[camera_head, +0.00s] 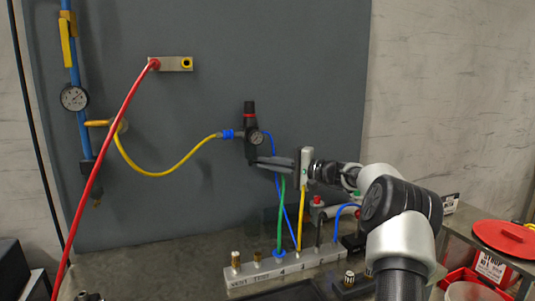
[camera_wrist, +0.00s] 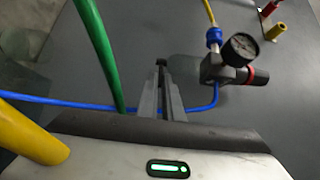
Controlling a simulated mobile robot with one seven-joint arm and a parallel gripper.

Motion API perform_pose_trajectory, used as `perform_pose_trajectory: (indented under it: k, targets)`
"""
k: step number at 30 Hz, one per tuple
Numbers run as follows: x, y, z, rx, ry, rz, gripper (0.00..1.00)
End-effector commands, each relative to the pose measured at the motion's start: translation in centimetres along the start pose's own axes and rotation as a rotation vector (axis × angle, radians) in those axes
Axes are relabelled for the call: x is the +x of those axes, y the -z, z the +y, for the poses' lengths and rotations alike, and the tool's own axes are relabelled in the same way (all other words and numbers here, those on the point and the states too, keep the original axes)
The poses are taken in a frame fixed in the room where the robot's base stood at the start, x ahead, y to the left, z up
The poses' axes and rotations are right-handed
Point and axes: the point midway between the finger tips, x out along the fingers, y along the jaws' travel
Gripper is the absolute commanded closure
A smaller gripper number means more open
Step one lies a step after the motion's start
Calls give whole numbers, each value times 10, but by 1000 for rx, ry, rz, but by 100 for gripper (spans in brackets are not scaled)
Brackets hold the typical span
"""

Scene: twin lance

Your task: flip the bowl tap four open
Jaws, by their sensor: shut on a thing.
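The filter-regulator unit (camera_head: 249,120) is on the grey back panel, with a black knob, a red ring and a round gauge (camera_head: 257,137). Its dark bowl (camera_head: 251,153) hangs below. In the wrist view the bowl (camera_wrist: 186,68) lies between the gauge body and my fingertips. My gripper (camera_head: 258,162) reaches in from the right at the foot of the bowl. Its fingers (camera_wrist: 161,66) are closed on a small dark piece at the bowl's end, which looks like the bowl tap (camera_wrist: 161,62). The tap's position, open or closed, cannot be made out.
Green (camera_head: 281,215), blue and yellow hoses rise close to my gripper from a labelled manifold (camera_head: 285,265) on the bench. A yellow hose (camera_head: 165,172) runs left from the regulator. A red hose (camera_head: 105,150) crosses the left side. A red lid (camera_head: 507,238) lies at right.

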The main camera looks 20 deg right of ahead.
Motion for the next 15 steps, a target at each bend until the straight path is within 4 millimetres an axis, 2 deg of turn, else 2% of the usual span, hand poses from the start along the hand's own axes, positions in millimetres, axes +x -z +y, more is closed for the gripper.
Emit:
perform_pose_trajectory:
  k: [1, 12, 13, 14, 15]
  targets:
    - [0, 2, -5, -1, 4, -8, 100]
    - [0, 1, -2, -2, 3, -22, 100]
    - [0, 1, -2, -2, 3, -22, 90]
    - [0, 1, -2, -2, 3, -22, 86]
    - [0, 1, -2, -2, 3, -22, 86]
